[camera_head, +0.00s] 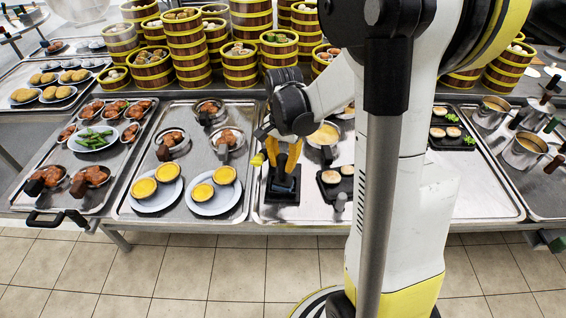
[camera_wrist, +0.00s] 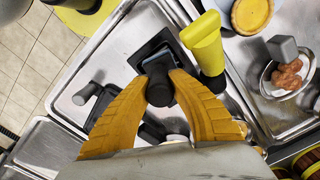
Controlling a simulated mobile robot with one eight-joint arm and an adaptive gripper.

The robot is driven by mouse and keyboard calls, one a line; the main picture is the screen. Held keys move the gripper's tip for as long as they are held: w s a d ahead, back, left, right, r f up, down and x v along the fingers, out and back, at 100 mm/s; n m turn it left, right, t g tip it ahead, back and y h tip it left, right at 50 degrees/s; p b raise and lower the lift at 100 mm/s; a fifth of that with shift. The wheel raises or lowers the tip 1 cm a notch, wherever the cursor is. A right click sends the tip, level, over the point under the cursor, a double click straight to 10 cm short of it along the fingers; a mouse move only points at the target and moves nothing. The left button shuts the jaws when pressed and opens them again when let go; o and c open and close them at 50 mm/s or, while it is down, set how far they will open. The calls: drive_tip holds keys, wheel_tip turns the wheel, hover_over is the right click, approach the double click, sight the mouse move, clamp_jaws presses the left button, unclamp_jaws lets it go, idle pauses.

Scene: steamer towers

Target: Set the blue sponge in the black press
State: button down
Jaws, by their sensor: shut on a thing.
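My gripper (camera_head: 284,170) is low over the front of the middle metal tray, pointing down. Its yellow fingers are closed around a dark, rounded knob-like piece (camera_wrist: 159,88), seen between the fingertips in the wrist view. Below the fingertips in the head view is a dark blue-grey piece (camera_head: 284,184); I cannot tell whether it is the blue sponge. A black square base (camera_head: 284,199), which looks like the press, lies on the tray right under it. In the wrist view the black base (camera_wrist: 150,50) shows partly behind the knob. Contact between the held piece and the base is unclear.
A yellow-topped upright item (camera_wrist: 206,48) stands close beside the fingers. A plate of yellow tarts (camera_head: 212,194) lies to the left, and a black dish with round pieces (camera_head: 330,178) to the right. Bamboo steamers (camera_head: 186,45) line the back.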

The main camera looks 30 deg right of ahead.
drive_tip(key=shift+f, duration=0.3)
drive_tip(key=c, duration=1.2)
unclamp_jaws()
drive_tip(key=shift+c, duration=0.2)
drive_tip(key=shift+r, duration=0.1)
wheel_tip(320, 180, up, 12)
drive_tip(key=shift+d+f, duration=0.1)
